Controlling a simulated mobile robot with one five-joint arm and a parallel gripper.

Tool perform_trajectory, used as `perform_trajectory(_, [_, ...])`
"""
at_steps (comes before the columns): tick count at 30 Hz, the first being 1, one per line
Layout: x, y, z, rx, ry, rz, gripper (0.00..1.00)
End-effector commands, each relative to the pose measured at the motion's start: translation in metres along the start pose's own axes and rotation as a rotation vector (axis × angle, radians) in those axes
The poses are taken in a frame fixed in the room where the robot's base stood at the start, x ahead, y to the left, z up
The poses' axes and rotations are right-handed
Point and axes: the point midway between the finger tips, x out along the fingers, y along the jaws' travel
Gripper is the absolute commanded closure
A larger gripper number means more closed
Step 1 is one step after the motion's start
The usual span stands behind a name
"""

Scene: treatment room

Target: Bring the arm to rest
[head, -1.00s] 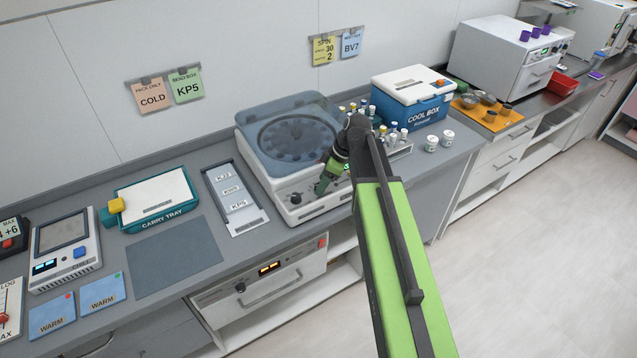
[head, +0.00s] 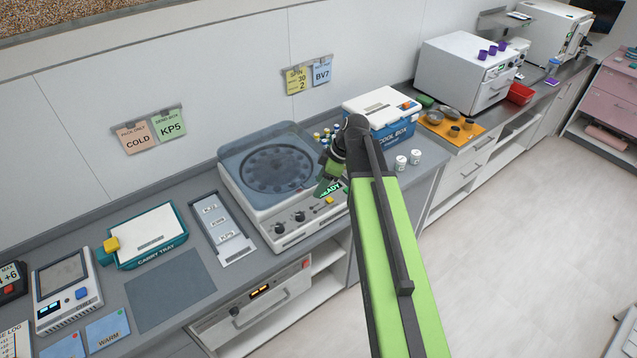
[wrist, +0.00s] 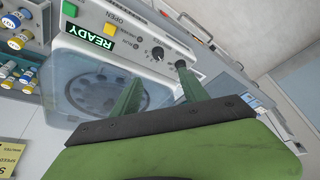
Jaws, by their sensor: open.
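My gripper (head: 325,188) hangs at the end of my green arm, in front of the centrifuge's control panel in the head view. In the wrist view my gripper (wrist: 158,92) shows two green fingers spread apart with nothing between them. The centrifuge (head: 287,222) has its clear lid down over a round rotor. Its display reads READY, clear in the wrist view (wrist: 89,34) and partly covered by the gripper in the head view. I cannot tell whether the fingers touch the centrifuge; they appear apart from it.
The cool box (head: 378,112) and a rack of capped vials, partly hidden by my arm, stand right of the centrifuge. Two white jars (head: 408,160) are beside them. A label holder (head: 222,228), the carry tray (head: 150,236) and a grey mat (head: 168,290) lie left. The floor is clear.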

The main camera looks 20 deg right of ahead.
Motion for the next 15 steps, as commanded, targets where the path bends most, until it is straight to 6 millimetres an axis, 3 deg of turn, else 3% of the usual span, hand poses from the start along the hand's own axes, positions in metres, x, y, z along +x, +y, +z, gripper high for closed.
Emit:
perform_trajectory(10, [0.007,-0.001,0.000,-0.004,0.000,-0.002,0.48])
perform_trajectory(13, [0.038,-0.007,-0.007,-0.032,0.000,-0.013,0.48])
perform_trajectory(15, [0.069,-0.020,-0.014,-0.064,-0.003,-0.026,0.48])
